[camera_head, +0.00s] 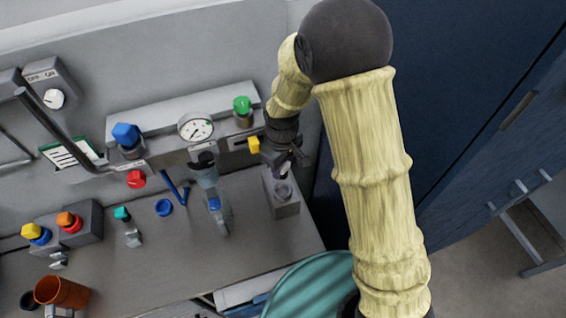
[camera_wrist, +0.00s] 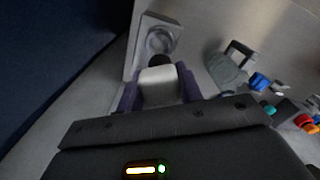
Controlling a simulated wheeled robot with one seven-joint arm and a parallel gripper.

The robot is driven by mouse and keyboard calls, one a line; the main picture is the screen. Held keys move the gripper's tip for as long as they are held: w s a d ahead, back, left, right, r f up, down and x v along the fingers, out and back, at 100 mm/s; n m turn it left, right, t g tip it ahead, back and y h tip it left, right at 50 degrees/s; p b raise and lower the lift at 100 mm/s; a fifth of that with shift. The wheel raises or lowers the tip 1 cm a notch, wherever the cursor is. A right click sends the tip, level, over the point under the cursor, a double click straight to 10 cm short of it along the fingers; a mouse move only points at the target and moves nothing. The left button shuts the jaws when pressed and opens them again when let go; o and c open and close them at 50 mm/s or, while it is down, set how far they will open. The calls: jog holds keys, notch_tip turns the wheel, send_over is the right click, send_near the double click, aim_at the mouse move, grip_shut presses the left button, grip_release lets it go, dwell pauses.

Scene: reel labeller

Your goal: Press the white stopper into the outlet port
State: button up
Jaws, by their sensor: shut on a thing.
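My gripper (camera_wrist: 160,90) has purple fingers shut on the white stopper (camera_wrist: 158,81), one finger on each side. The stopper has a dark end pointing toward the outlet port (camera_wrist: 160,39), a round ring on a grey block. In the head view my gripper (camera_head: 284,170) is just above and behind the same port (camera_head: 283,191) at the bench's right end. The stopper's dark end overlaps the port's near edge in the wrist view; I cannot tell whether they touch. The stopper is mostly hidden by my gripper in the head view.
The back panel holds a gauge (camera_head: 196,128), a green knob (camera_head: 242,105) and a yellow part (camera_head: 253,145). A teal round drum (camera_head: 312,288) is in front of the bench. Dark blue cabinets are at right.

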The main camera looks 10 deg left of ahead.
aim_at(283, 174)
jog(key=shift+w+f+b, duration=0.15)
jog(key=shift+f+b, duration=0.95)
jog(key=shift+f, duration=0.35)
jog(key=shift+s+a+f+b, duration=0.1)
jog(key=shift+s+f+b, duration=0.1)
jog(key=shift+f+b, duration=0.25)
jog(key=shift+f, duration=0.15)
jog(key=shift+w, duration=0.15)
jog(key=shift+s, duration=0.2)
jog(key=shift+w, duration=0.1)
